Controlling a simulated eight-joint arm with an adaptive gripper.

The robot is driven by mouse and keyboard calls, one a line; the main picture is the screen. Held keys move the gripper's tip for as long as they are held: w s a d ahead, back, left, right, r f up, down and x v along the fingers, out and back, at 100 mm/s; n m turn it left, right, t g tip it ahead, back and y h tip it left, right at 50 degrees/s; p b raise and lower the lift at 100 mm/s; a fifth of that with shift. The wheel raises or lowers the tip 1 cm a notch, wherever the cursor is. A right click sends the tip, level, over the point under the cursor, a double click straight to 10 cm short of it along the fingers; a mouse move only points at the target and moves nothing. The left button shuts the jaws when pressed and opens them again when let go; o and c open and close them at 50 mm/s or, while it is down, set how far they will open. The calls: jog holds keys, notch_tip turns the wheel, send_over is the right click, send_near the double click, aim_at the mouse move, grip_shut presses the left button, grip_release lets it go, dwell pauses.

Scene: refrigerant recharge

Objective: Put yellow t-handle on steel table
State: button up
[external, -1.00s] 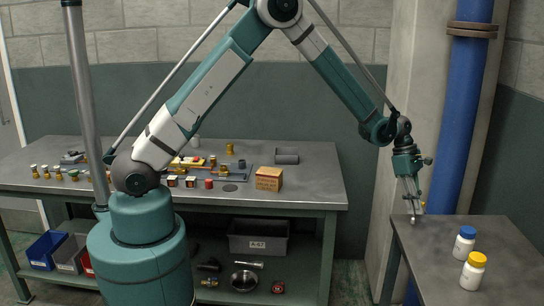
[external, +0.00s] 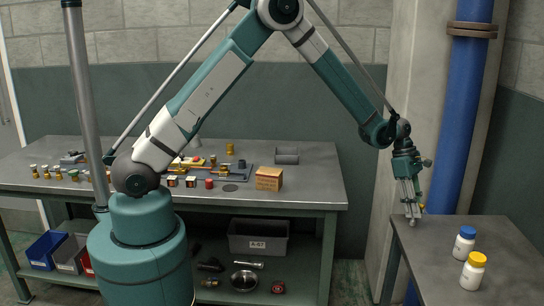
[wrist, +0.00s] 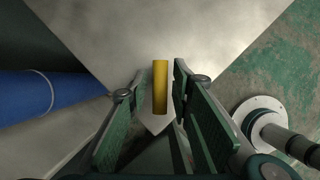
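My gripper (external: 412,217) points down at the back-left corner of the small steel table (external: 465,232) on the right. In the wrist view, the yellow t-handle (wrist: 160,88) shows as a short yellow bar between the two fingers (wrist: 160,100), with a gap on each side. The fingers look open around it. The yellow bar appears over the table's corner (wrist: 150,40); I cannot tell for certain whether it rests on the top. In the external view only a small yellow spot (external: 421,208) shows beside the fingertips.
A blue-capped white bottle (external: 464,244) and a yellow-capped one (external: 473,272) stand on the small table. A blue pipe (external: 466,110) rises behind it. The long workbench (external: 310,190) holds several small fittings and a cardboard box (external: 269,179).

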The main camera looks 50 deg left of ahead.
jog(key=shift+r, duration=0.15)
jog(key=v, duration=1.2)
jog(key=shift+p, duration=0.3)
jog(key=shift+r, duration=0.15)
jog(key=s+a+r+m+t+y, duration=0.3)
jog(key=s+a+r+m, duration=0.5)
jog(key=s+a+r, duration=1.15)
jog(key=s+a+m+t, duration=0.2)
jog(key=s+a+m, duration=0.3)
jog(key=s+a, duration=0.3)
jog(key=s+a+m+t+y, duration=0.1)
jog(key=s+a+m, duration=0.4)
jog(key=s, duration=1)
jog(key=a+t, duration=0.1)
jog(key=a, duration=0.2)
jog(key=shift+s+f+y, duration=0.15)
jog(key=shift+s+y, duration=0.15)
jog(key=shift+s, duration=0.05)
